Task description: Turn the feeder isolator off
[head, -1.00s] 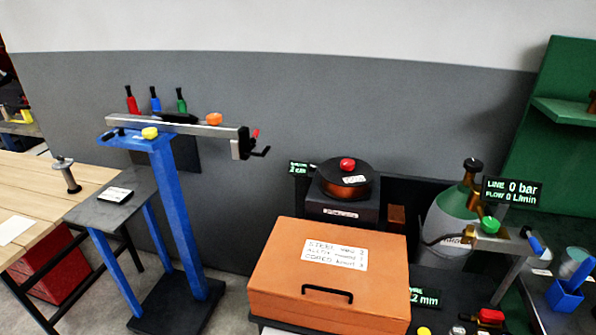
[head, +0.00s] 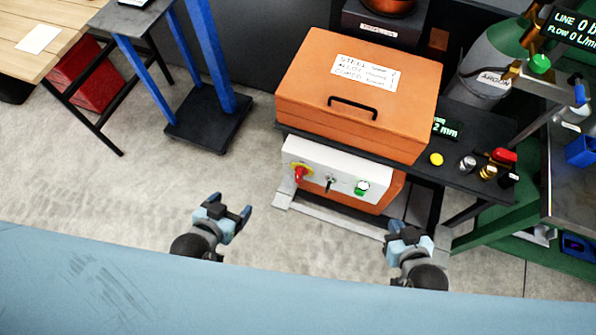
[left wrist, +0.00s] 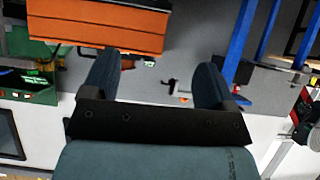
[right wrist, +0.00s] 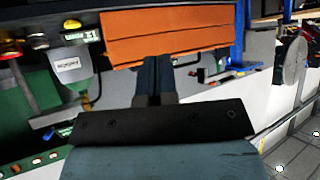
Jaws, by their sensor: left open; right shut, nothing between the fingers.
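My right gripper (head: 408,235) is shut and empty, below and right of the panel. The closed fingers show in the right wrist view (right wrist: 157,78).
The orange lidded box (head: 355,100) with a handle and label stands on a dark bench. A yellow button (head: 436,159) and several knobs are at the bench's right. A blue stand (head: 205,60) is at upper left. Floor between stand and panel is clear.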

